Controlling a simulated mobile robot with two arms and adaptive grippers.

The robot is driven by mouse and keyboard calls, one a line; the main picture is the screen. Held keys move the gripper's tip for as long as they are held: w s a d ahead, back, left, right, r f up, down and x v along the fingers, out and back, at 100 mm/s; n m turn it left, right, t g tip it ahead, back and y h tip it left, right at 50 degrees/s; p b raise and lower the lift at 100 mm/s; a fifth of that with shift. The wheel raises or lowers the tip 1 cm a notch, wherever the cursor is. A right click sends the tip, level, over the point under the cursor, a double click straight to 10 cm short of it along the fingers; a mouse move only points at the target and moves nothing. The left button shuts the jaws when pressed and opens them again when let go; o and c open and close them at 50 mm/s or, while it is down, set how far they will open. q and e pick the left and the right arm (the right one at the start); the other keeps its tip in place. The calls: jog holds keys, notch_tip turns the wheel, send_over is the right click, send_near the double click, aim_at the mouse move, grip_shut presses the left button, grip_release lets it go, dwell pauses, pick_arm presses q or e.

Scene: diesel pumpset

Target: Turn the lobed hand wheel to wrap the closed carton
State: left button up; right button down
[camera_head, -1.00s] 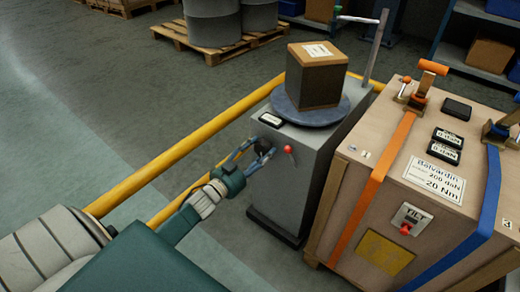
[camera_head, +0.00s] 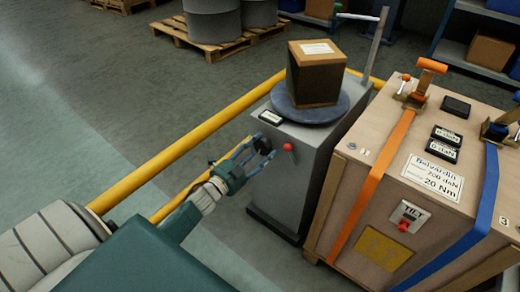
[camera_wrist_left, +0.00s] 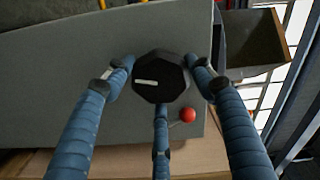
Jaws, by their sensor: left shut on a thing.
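The closed brown carton (camera_head: 316,80) with a white label on top stands upright on a round blue-grey turntable (camera_head: 310,110), on top of a grey cabinet (camera_head: 288,180). The dark lobed hand wheel (camera_head: 263,145) is on the cabinet's side. It fills the middle of the left wrist view (camera_wrist_left: 158,85), with a white mark on its face. My left gripper (camera_head: 254,149) has its blue fingers around the wheel's rim and is shut on it. In the wrist view two fingers reach it from the sides and one from below. My right gripper is out of view.
A red-knobbed lever (camera_head: 288,147) sticks out close beside the wheel. A yellow rail (camera_head: 170,155) runs behind my left forearm. A large wooden crate (camera_head: 400,225) with orange and blue straps stands close right of the cabinet. A grey post (camera_head: 376,45) rises behind the carton.

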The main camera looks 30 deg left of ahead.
pick_arm(q)
jog(key=shift+a+f, duration=0.25)
jog(key=shift+a, duration=0.05)
jog(key=o, duration=1.1)
jog(key=shift+a, duration=0.1)
jog(key=shift+o, duration=0.2)
jog(key=shift+r, duration=0.1)
jog(key=s, duration=1.2)
jog(key=shift+a, duration=0.35)
jog(key=shift+o, duration=0.2)
